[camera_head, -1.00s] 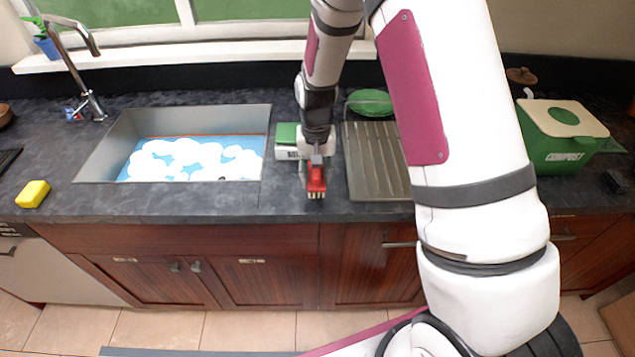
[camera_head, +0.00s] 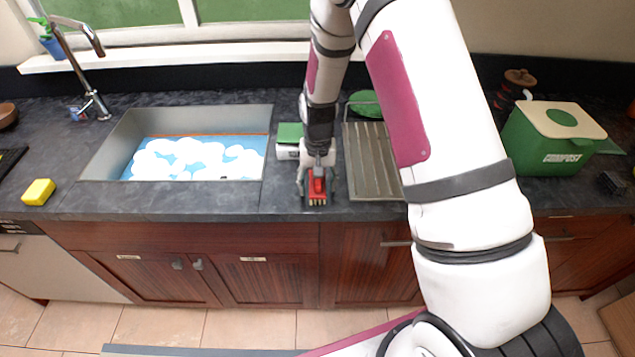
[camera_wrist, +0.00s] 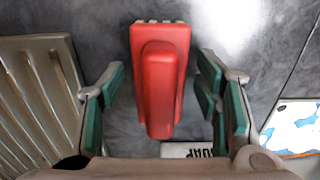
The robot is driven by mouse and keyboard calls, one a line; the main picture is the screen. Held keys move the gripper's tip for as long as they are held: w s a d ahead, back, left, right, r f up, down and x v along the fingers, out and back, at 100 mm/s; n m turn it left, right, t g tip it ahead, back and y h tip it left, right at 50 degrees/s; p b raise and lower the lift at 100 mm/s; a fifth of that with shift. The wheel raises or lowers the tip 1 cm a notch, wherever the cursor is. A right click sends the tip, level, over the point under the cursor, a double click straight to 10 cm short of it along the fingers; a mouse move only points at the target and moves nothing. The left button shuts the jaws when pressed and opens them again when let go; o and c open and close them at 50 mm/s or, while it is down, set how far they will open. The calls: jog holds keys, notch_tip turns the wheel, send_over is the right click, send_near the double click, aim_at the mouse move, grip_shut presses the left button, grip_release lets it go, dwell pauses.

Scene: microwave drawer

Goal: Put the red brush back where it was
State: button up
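The red brush (camera_head: 317,188) lies on the dark countertop near its front edge, between the sink and the metal drainboard. It has a red body and pale bristles. My gripper (camera_head: 316,183) is over it from above. In the wrist view the brush (camera_wrist: 160,75) sits between the fingers of my gripper (camera_wrist: 162,95), with a clear gap on each side. The fingers are spread and do not touch it. The wrist view looks down on the raised red handle.
A green-and-white soap box (camera_head: 288,140) stands just behind and left of my gripper. The sink (camera_head: 95,160) with foamy water is at left, the ribbed drainboard (camera_head: 376,165) at right. A yellow sponge (camera_head: 38,192) and a green compost bin (camera_head: 535,140) stand farther off.

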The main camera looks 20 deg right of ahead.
notch_tip(320, 180, up, 12)
jog(key=shift+r+b, duration=0.25)
jog(key=shift+b, duration=0.8)
jog(key=s+r+n+t, duration=0.1)
jog(key=s+r, duration=0.4)
jog(key=r, duration=0.2)
jog(key=s+r+n+t, duration=0.15)
jog(key=s+r, duration=0.25)
jog(key=r, duration=0.4)
jog(key=s+r+t, duration=0.1)
jog(key=s+r, duration=0.1)
jog(key=s, duration=0.3)
jog(key=s+r+t, duration=0.1)
jog(key=s+r, duration=0.1)
jog(key=s, duration=0.3)
jog(key=s+r+n+t, duration=0.1)
jog(key=s+r, duration=0.1)
jog(key=s, duration=0.3)
jog(key=shift+s+r, duration=0.3)
